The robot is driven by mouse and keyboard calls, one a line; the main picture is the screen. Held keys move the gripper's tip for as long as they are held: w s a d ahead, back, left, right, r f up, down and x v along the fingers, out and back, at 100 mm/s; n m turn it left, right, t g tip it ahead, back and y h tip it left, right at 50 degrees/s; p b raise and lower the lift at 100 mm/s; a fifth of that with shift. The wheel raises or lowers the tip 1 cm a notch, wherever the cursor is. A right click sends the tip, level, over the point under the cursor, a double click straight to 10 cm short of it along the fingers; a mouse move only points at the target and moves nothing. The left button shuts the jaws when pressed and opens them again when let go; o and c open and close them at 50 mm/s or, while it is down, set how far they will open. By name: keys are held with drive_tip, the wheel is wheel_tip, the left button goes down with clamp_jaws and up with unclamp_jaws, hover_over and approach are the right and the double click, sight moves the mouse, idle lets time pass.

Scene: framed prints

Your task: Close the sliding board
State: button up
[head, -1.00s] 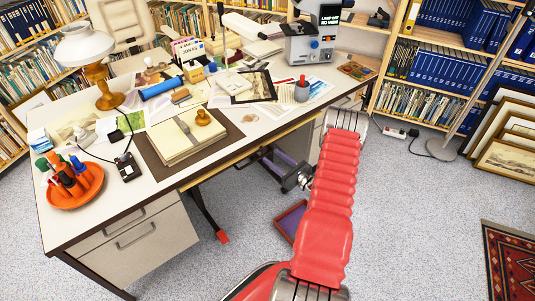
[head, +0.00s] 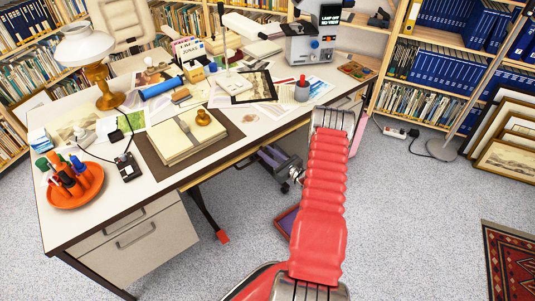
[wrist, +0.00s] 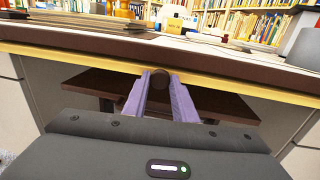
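The sliding board appears to be the pale wooden board whose long front edge (head: 236,161) shows under the desk top in the head view; the same edge (wrist: 80,62) crosses the wrist view. A round dark knob (wrist: 160,78) sits at that edge. My gripper (head: 278,158) is below the desk's front edge, partly hidden by my red arm. In the wrist view its two purple fingers (wrist: 160,88) are apart, with the knob between their tips. I cannot tell whether they touch it. How far the board stands out is hard to tell.
The desk top (head: 115,187) holds a lamp (head: 88,62), an orange pen tray (head: 76,187) and a notepad (head: 182,140). A drawer unit (head: 140,240) stands under its left end. Framed pictures (head: 508,140) lean at the right. The floor in front is clear.

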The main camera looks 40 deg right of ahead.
clamp_jaws()
drive_tip(key=shift+a, duration=0.1)
drive_tip(key=shift+w+d, duration=0.2)
drive_tip(key=shift+w, duration=1.9)
drive_tip(key=o, duration=0.5)
unclamp_jaws()
drive_tip(key=shift+o, duration=0.3)
